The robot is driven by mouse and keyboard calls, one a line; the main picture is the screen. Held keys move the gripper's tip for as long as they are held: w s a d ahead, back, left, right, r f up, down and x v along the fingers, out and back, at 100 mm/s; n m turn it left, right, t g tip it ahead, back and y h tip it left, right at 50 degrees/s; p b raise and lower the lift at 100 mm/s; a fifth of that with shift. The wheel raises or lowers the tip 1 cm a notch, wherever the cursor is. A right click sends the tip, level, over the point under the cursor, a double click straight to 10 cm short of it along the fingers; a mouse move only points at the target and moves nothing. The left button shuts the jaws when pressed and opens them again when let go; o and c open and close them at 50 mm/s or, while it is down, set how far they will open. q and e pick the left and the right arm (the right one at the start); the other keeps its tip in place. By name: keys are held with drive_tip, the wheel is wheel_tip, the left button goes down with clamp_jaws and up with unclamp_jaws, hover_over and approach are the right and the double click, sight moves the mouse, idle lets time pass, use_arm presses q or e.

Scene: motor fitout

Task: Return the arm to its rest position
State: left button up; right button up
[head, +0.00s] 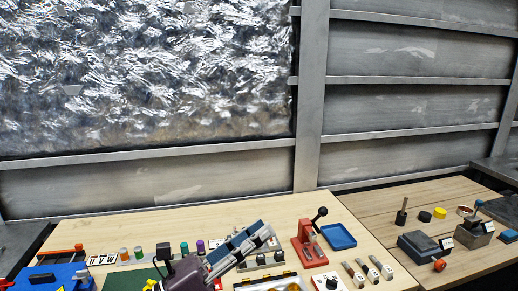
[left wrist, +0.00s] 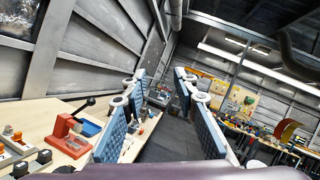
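My left gripper (head: 242,247) is raised above the workbench (head: 290,207) in the head view, its blue-padded fingers pointing up and to the right. In the left wrist view the two fingers of the left gripper (left wrist: 160,92) stand apart with nothing between them. The gripper touches nothing that I can make out. My left forearm hides part of the bench's near middle. My right gripper is in neither view.
A red lever press (head: 308,246) and a blue tray (head: 338,236) stand right of the gripper. A U V W strip (head: 103,260) and small coloured cylinders lie left. A second wooden table (head: 380,220) holds black blocks. The bench's back strip is clear.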

use_arm(q)
drive_tip(key=w+a+f+n+t+y, duration=0.2)
drive_tip(key=a+n+t+y, duration=0.35)
drive_tip(key=n, duration=0.45)
drive_tip(key=w+a+f+n+t+y, duration=0.2)
drive_tip(key=a+n+t+y, duration=0.2)
drive_tip(key=a+n+y, duration=0.5)
drive_tip(key=s+a+f+n+g+y, duration=0.1)
drive_tip(key=a+f+n+g+y, duration=0.25)
drive_tip(key=f+n, duration=0.65)
drive_tip(key=s+a+f+n+g+y, duration=0.15)
drive_tip(key=s+f+n+g, duration=0.25)
drive_tip(key=s+f, duration=0.4)
drive_tip(key=s+a+f+n+g+y, duration=0.15)
drive_tip(key=s+f+n+g, duration=0.35)
drive_tip(key=f, duration=0.5)
drive_tip(key=s+d+f+n+g+h, duration=0.1)
drive_tip(key=s+f+n+g+h, duration=0.35)
drive_tip(key=s, duration=1.05)
wheel_tip(320, 180, down, 28)
drive_tip(key=s+m+g+y, duration=0.2)
drive_tip(key=s+a+f, duration=0.2)
drive_tip(key=s+f, duration=1.4)
drive_tip(key=s, duration=0.1)
drive_tip(key=shift+s+a+f+g, duration=0.15)
drive_tip(key=shift+a+g, duration=0.25)
drive_tip(key=shift+g, duration=0.05)
